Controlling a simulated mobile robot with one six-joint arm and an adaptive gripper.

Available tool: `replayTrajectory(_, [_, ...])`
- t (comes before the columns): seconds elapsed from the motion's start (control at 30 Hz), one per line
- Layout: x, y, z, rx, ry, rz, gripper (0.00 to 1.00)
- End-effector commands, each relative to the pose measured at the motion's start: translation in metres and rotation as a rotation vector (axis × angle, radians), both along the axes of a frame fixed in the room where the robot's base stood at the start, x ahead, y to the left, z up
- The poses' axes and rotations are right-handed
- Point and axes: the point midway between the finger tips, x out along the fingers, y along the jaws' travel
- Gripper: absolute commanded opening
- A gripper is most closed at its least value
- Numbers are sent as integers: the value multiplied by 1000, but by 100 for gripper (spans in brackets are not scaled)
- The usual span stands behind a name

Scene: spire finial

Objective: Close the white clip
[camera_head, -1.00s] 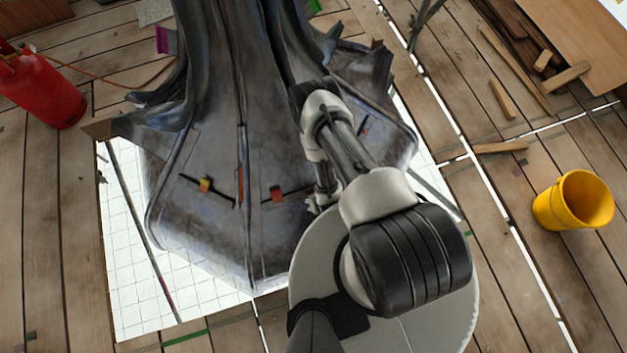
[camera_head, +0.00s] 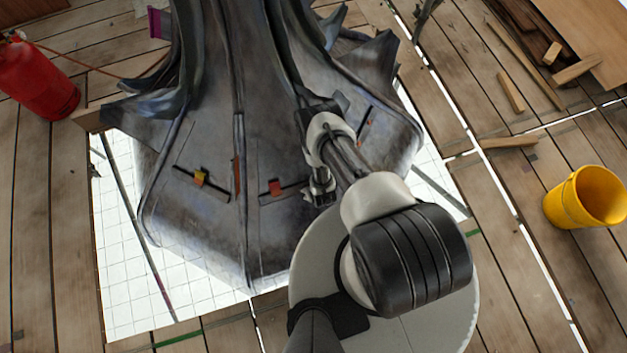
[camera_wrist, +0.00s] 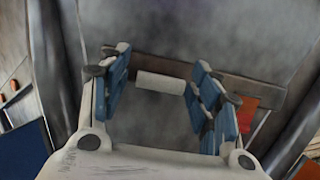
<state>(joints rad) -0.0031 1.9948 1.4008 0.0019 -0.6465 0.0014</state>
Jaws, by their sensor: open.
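The white clip (camera_wrist: 161,83) is a short white bar on a dark brown strip (camera_wrist: 255,88) across the grey spire panel in the wrist view. My gripper (camera_wrist: 160,72) is open, with its blue-padded fingers to the left and right of the clip. The clip shows between the fingers, and I cannot tell whether either finger touches it. In the head view my gripper (camera_head: 320,192) is at the right part of the dark spire base (camera_head: 215,235), and the clip is not discernible there.
An orange piece (camera_wrist: 247,112) is beside the right finger. Other strips on the spire base carry a yellow-orange clip (camera_head: 200,177) and a red-orange clip (camera_head: 276,187). A yellow bucket (camera_head: 586,198), wood offcuts (camera_head: 511,92) and a red gas cylinder (camera_head: 38,80) stand or lie around on the planks.

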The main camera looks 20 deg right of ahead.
Motion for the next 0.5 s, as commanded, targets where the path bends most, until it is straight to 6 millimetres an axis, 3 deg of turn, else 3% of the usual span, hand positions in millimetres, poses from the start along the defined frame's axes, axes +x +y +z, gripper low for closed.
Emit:
replayTrajectory(0.3, [1,0,-2,0,0,0,57])
replayTrajectory(0.5, [1,0,-2,0,0,0,44])
